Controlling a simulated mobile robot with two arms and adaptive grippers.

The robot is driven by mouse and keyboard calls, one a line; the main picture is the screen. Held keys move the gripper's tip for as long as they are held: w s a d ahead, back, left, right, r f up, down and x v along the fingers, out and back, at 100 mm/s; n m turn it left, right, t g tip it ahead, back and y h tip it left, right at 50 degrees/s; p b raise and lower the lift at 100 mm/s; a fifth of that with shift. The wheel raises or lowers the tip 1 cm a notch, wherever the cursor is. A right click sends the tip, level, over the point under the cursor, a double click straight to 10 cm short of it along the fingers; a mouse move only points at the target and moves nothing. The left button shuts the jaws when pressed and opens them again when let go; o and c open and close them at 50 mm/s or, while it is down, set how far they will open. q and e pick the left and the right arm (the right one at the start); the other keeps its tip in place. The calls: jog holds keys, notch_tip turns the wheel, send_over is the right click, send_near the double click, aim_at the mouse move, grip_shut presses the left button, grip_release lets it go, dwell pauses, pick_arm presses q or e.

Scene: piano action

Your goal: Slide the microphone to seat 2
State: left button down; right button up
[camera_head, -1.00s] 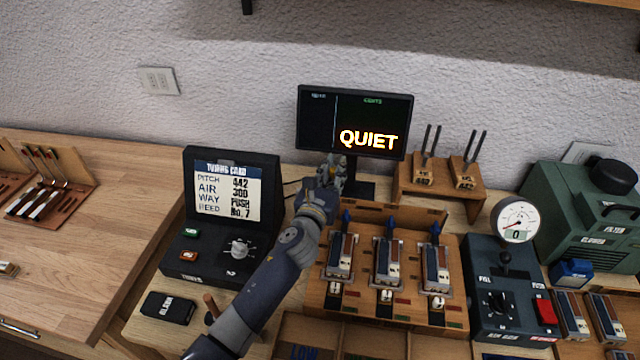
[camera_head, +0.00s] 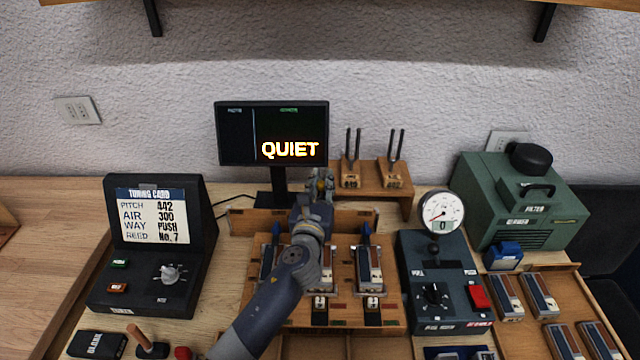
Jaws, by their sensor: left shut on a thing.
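The wooden rack (camera_head: 390,318) holds a row of three seats with reed blocks; the right block (camera_head: 369,265) shows best, and the left block (camera_head: 267,262) is partly covered by my arm. The middle seat, seat 2 by its place in the row, is mostly hidden behind my left forearm. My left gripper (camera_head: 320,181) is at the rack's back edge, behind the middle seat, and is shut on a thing. That thing is most likely the microphone, but the gripper hides it and its outline cannot be made out. My right gripper is out of view.
A monitor (camera_head: 271,134) reading QUIET stands behind the rack. A tuning card console (camera_head: 150,260) is at left. Two tuning forks (camera_head: 370,172) stand on a wooden shelf behind. A gauge box (camera_head: 440,285) and a green filter machine (camera_head: 540,205) are at right.

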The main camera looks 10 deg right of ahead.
pick_arm(q)
jog(key=shift+s+f, duration=0.1)
jog(key=shift+f, duration=0.35)
jog(key=c, duration=1.6)
grip_release()
jog(key=shift+o, duration=0.7)
jog(key=shift+s+r, duration=0.15)
jog(key=shift+r, duration=0.1)
jog(key=shift+s+a, duration=0.1)
jog(key=shift+a, duration=0.05)
jog(key=v, duration=1.1)
jog(key=shift+s+r, duration=0.1)
jog(key=shift+s, duration=0.25)
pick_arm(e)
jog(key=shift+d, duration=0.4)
